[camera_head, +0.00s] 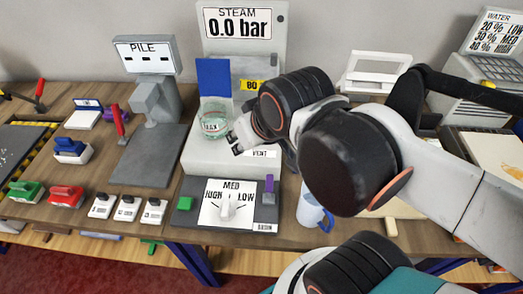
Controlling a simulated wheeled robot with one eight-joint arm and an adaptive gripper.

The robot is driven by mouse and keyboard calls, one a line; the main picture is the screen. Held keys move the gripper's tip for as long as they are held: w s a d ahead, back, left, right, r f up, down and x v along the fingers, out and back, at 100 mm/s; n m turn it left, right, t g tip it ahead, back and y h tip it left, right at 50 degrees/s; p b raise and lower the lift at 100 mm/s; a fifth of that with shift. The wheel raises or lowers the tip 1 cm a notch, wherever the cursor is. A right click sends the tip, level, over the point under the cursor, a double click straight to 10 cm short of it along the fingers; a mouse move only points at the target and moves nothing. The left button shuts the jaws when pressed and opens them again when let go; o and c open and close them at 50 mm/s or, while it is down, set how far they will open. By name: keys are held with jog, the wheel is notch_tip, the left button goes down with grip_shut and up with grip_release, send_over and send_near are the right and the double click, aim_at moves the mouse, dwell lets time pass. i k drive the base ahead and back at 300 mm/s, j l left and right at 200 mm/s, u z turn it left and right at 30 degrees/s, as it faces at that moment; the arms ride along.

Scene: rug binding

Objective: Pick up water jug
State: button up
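A light-blue and white vessel with a handle, which looks like the water jug (310,212), stands near the front edge of the table, right of the dial panel. My arm hides its upper part. My gripper (236,144) is up and to the left of it, in front of the steam unit and apart from the jug. The dark fingertips show small beside a clear greenish cup (213,122) marked MAX. I cannot tell whether they touch the cup or how far they are open.
The steam unit (206,158) stands behind the dial panel (232,205). Left are the PILE stand (143,160), small white blocks (127,208), and red (66,196) and green (26,191) clamp-like tools. A white frame (376,70) and a WATER-labelled unit (490,70) stand at the back right.

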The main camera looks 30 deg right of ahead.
aim_at(309, 216)
jog(key=j+z, duration=0.25)
jog(key=j, duration=0.15)
jog(key=j+z, duration=0.3)
jog(key=k+j+z, duration=0.25)
jog(key=j, duration=0.15)
jog(key=j+z, duration=0.25)
jog(key=k+j+z, duration=0.3)
jog(key=i+j, duration=0.1)
jog(key=j, duration=0.05)
